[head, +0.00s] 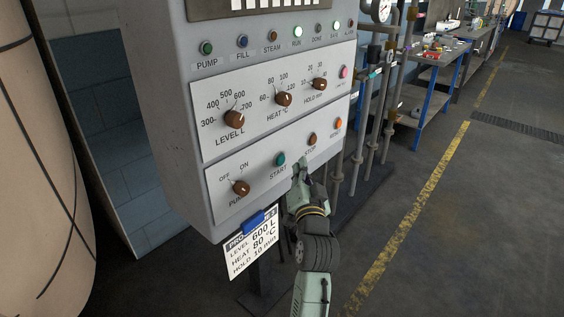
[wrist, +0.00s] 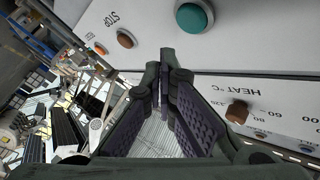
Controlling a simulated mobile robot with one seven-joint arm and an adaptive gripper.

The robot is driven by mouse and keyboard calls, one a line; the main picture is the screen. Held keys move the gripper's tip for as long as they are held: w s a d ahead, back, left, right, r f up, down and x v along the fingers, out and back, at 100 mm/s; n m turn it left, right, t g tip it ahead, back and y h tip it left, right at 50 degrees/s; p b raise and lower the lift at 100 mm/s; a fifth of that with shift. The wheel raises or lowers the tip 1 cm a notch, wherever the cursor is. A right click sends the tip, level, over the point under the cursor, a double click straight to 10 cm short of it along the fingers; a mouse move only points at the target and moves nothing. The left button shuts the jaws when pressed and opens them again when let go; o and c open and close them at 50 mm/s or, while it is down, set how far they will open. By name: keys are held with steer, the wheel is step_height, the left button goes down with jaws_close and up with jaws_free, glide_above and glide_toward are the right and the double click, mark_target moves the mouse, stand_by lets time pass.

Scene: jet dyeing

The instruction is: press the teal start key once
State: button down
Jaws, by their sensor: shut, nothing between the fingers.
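The teal start key (head: 280,159) is a round button on the lower white panel, above the label START. In the wrist view the teal start key (wrist: 192,16) shows large at the top, right of the fingertips. My gripper (head: 300,165) is shut and empty. In the head view its tip is just right of the start key and below the brown stop key (head: 312,138). In the wrist view my gripper's fingertips (wrist: 167,58) lie between the teal key and the brown stop key (wrist: 127,38). I cannot tell whether the tips touch the panel.
An orange key (head: 338,124) is right of stop, and a brown pump knob (head: 241,187) is left of start. Level, heat and hold knobs sit above. Pipes (head: 363,130) stand close on the right; open floor (head: 440,240) lies beyond.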

steer(key=shift+s+d, duration=0.8)
steer(key=shift+d, duration=0.25)
